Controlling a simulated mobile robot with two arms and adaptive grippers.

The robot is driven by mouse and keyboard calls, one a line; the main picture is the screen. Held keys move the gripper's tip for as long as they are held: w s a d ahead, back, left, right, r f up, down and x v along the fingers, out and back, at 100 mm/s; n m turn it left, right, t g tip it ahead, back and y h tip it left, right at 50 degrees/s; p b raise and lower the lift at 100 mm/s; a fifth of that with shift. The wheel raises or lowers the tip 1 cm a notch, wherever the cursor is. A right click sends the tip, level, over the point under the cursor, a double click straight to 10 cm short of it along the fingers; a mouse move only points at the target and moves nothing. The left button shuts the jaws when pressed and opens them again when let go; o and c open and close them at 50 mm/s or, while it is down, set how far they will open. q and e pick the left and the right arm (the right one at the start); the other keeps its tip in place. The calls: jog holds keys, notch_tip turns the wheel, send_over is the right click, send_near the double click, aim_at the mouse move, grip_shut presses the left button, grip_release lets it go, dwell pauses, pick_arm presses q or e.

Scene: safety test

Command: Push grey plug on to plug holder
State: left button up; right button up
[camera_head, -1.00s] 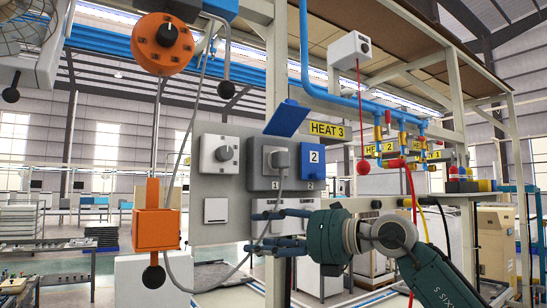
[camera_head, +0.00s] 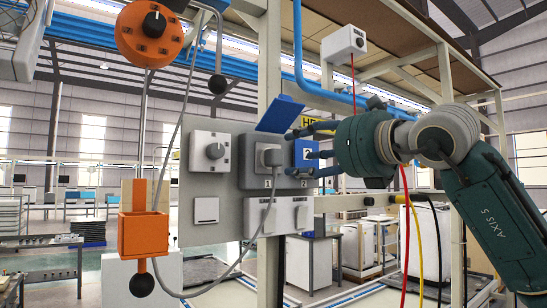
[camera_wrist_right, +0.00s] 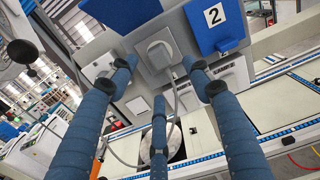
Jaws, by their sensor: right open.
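The grey plug (camera_head: 269,158) sits at the socket marked 1 on a grey double socket box (camera_head: 246,170), under a raised blue lid (camera_head: 279,114). Its grey cable hangs down from it. I cannot tell how deeply it is seated. My right gripper (camera_head: 303,152) is open, its blue fingers pointing left just right of the plug, in front of the blue cover marked 2 (camera_head: 306,154). In the right wrist view the plug (camera_wrist_right: 158,54) shows between the spread fingers (camera_wrist_right: 160,72), apparently untouched. My left gripper is out of view.
An orange box (camera_head: 143,234) and orange dial (camera_head: 154,32) hang at left. The plug's cable loops below the panel. Red and yellow hoses (camera_head: 417,240) hang under my right arm.

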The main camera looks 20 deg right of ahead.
aim_at(279, 157)
jog(key=p+x, duration=0.3)
jog(key=x, duration=0.4)
jog(key=shift+w+a, duration=0.1)
jog(key=shift+w, duration=0.2)
jog(key=shift+w+a+f, duration=0.1)
jog(key=shift+w+a, duration=0.1)
jog(key=shift+w, duration=0.25)
dwell(0.7)
jog(key=shift+c, duration=0.5)
grip_shut()
jog(key=shift+o, duration=2)
grip_release()
jog(key=shift+s, duration=0.1)
